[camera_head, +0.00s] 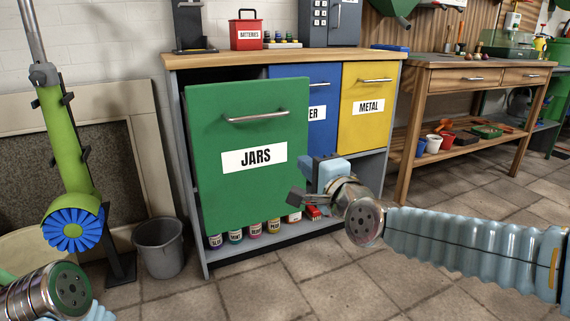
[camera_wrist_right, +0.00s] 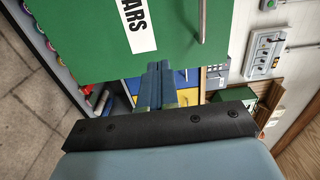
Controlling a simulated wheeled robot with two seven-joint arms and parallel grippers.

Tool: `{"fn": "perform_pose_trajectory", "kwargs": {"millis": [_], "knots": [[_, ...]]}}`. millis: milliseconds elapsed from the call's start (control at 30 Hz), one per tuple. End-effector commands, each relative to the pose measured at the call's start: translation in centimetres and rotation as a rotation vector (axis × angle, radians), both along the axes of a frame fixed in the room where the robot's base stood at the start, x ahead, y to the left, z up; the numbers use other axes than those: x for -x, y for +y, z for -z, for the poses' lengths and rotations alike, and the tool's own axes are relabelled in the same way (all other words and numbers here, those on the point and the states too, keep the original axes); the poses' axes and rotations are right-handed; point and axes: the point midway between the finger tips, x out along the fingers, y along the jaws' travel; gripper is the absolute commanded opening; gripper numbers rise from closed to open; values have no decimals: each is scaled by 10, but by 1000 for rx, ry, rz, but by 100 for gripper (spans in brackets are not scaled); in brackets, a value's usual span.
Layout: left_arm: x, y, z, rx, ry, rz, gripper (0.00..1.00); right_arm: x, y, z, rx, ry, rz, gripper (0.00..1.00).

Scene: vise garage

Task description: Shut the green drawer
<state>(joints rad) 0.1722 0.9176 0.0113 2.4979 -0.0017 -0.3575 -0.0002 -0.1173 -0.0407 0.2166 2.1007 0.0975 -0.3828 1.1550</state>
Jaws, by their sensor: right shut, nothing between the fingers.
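The green drawer (camera_head: 240,185) is labelled JARS and has a silver bar handle (camera_head: 255,117). It stands pulled out from the cabinet, its front well forward of the blue and yellow drawers, with a dark gap above it. My right gripper (camera_head: 296,196) is shut and empty, by the lower right edge of the green front. In the right wrist view the closed fingers (camera_wrist_right: 156,72) point to the edge of the green front (camera_wrist_right: 95,30); I cannot tell whether they touch. A part of my left arm shows at the lower left, but its gripper is out of view.
The blue drawer (camera_head: 322,132) and yellow drawer (camera_head: 366,125) sit closed on the right. Several jars (camera_head: 254,230) stand on the low shelf. A grey bucket (camera_head: 159,248) is left of the cabinet. Floor (camera_head: 430,285) in front is clear. A wooden workbench (camera_head: 462,75) stands at right.

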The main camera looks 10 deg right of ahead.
Motion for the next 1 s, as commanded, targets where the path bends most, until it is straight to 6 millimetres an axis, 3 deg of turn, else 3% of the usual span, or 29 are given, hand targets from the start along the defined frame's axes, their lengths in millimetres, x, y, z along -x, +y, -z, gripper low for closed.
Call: {"fn": "perform_pose_trajectory", "kwargs": {"millis": [167,500,700,1000], "knots": [[0,0,-4,0,-1,0,83,-16,6,-4,-9,0,-1,0],[0,0,-11,0,1,0,83,-84,27,-3,-7,0,0,0],[0,0,-13,0,2,2,83,-116,38,-2,-4,-1,0,0],[0,0,-14,0,2,2,83,-132,43,-3,-5,-2,0,0]]}}
